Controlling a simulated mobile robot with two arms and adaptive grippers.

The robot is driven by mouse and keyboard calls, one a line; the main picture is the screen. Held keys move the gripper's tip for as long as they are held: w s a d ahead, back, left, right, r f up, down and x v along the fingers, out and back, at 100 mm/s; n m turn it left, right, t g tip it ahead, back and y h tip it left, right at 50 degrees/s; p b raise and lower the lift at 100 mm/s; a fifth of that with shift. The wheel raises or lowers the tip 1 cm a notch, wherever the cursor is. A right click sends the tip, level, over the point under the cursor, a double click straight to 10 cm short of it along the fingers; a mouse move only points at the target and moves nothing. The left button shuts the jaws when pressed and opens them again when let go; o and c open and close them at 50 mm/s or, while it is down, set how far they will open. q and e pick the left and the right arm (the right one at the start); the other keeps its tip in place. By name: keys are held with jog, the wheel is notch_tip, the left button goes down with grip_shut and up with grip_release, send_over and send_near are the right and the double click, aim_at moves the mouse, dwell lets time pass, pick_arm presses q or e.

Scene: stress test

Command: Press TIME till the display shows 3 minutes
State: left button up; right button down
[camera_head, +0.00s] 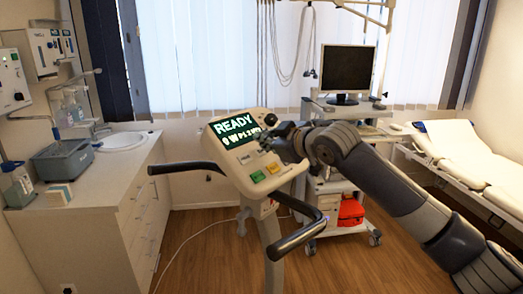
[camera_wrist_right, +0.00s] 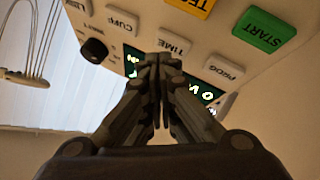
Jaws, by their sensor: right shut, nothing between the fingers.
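The console (camera_head: 236,150) of an exercise bike stands mid-view. Its display (camera_head: 236,128) reads READY, with a lower line like "0 W P1 2 M…" whose end is partly covered by my right gripper. In the wrist view the TIME button (camera_wrist_right: 174,41) is a white key, seen upside down, just beyond the fingertips. My right gripper (camera_head: 272,138) is over the right side of the console. In the wrist view the gripper (camera_wrist_right: 157,60) is shut and empty, its tips close to TIME; I cannot tell whether they touch. My left gripper is not in view.
PROG (camera_wrist_right: 225,67), CUFF (camera_wrist_right: 123,20), green START (camera_wrist_right: 263,28) and a yellow key (camera_wrist_right: 193,5) surround TIME. A black knob (camera_wrist_right: 94,50) sticks out nearby. Handlebars (camera_head: 298,238) flank the console. A monitor cart (camera_head: 347,70) and bed (camera_head: 465,150) stand behind; a sink counter (camera_head: 100,185) is left.

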jog(key=shift+w+a+f, duration=0.1)
jog(key=shift+f, duration=0.05)
jog(key=shift+w+a+f, duration=0.1)
jog(key=shift+a+f, duration=0.05)
jog(key=shift+f, duration=0.2)
dwell(0.9)
jog(key=shift+d+r+p, duration=0.25)
jog(key=shift+r+p, duration=0.25)
jog(key=shift+p, duration=0.3)
jog(key=shift+s+d+r, duration=0.15)
jog(key=shift+s, duration=0.15)
jog(key=shift+d+r+p, duration=0.1)
jog(key=shift+r+p, duration=0.2)
jog(key=shift+p, duration=0.1)
jog(key=r+p, duration=0.1)
jog(key=s+d+r, duration=0.1)
jog(key=d+r+p, duration=0.1)
jog(key=shift+s+d+r+p, duration=0.1)
jog(key=shift+s+r+p, duration=0.05)
jog(key=shift+s+p, duration=0.25)
